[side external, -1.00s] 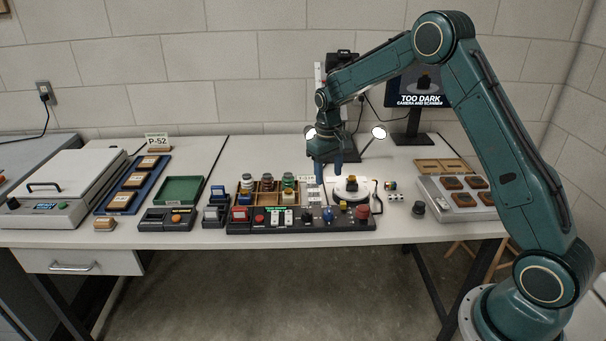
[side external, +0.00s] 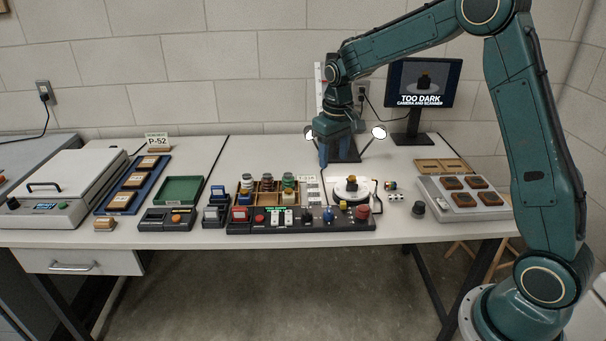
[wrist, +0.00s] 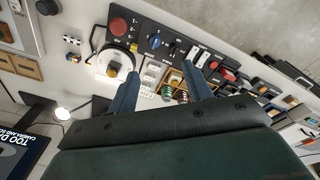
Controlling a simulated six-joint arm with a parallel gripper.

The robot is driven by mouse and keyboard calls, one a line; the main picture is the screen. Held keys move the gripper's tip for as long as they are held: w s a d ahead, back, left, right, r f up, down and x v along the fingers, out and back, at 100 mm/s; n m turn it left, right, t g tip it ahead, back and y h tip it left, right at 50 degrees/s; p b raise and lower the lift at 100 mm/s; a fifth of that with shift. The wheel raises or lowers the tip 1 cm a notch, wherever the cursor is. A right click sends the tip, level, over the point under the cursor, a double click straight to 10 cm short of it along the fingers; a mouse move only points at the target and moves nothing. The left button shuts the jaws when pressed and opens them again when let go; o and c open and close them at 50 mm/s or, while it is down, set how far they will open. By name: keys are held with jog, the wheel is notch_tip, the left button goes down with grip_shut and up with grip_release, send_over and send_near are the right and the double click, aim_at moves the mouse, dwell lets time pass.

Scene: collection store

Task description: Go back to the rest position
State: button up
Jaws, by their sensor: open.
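My gripper (side external: 323,157) hangs in the air above the back middle of the bench, fingers pointing down. In the wrist view its two blue fingers (wrist: 161,73) are spread apart with nothing held between them. Below it stands a white round turntable (side external: 341,195) with a small dark and orange object (side external: 352,183) on it; the turntable also shows in the wrist view (wrist: 101,68). The gripper is clear of both. A monitor (side external: 421,90) at the back reads "TOO DARK, camera and scanner".
A black control panel (side external: 270,228) with knobs and a red button runs along the front. A wooden rack (side external: 267,200) of jars is beside it. Two round lamps (side external: 379,132) flank the dark stand behind my gripper. A grey tray (side external: 425,190) of brown blocks is at right.

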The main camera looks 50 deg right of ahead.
jog(key=s+a+r+t, duration=0.2)
jog(key=s+a+r, duration=0.4)
jog(key=s+r, duration=0.7)
jog(key=s+a+f+n+t, duration=0.1)
jog(key=s+a, duration=0.3)
jog(key=s, duration=1.2)
jog(key=shift+s+f+n+t+y, duration=0.15)
jog(key=shift+s+n+t+y, duration=0.2)
jog(key=shift+t, duration=0.55)
jog(key=shift+w, duration=0.15)
